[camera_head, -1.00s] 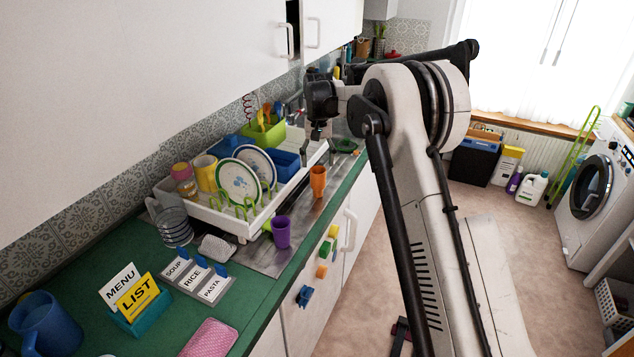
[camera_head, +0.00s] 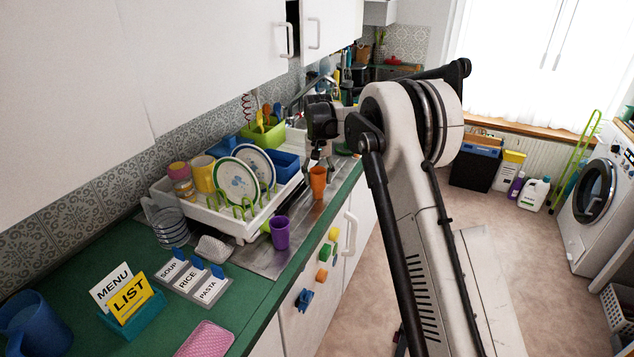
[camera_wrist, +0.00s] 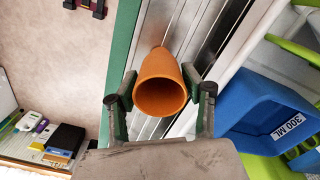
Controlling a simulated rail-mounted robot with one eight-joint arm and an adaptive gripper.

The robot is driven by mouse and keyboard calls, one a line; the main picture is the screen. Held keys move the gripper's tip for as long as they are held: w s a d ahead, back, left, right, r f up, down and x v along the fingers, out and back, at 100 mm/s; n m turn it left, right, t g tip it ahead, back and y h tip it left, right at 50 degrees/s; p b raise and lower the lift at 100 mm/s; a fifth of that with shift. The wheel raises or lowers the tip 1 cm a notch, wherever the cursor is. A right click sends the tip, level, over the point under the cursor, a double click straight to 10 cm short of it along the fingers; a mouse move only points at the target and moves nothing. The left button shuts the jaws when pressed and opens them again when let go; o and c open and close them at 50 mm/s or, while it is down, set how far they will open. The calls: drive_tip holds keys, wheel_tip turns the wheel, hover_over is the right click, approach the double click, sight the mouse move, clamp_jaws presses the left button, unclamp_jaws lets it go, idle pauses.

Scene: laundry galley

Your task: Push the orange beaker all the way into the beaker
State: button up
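The orange beaker (camera_head: 317,184) stands upright on the metal drainboard, right of the white dish rack. In the wrist view the orange beaker (camera_wrist: 160,88) shows its open mouth toward the camera. My gripper (camera_wrist: 159,78) is open, with one finger on each side of the orange beaker and small gaps visible between. In the head view my gripper (camera_head: 319,160) is just above and around the beaker's top. A purple beaker (camera_head: 280,233) stands upright nearer on the drainboard, close to the counter's front edge, apart from the orange one.
The dish rack (camera_head: 228,222) holds plates, cups and a blue container; a blue container marked 300 ML (camera_wrist: 265,115) is right of my gripper in the wrist view. Label holders (camera_head: 195,281) and a blue mug (camera_head: 35,325) are on the near green counter. Drainboard between the beakers looks clear.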

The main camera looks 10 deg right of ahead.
drive_tip(key=c, duration=0.9)
drive_tip(key=shift+r+p, duration=1.15)
drive_tip(key=shift+r, duration=2.35)
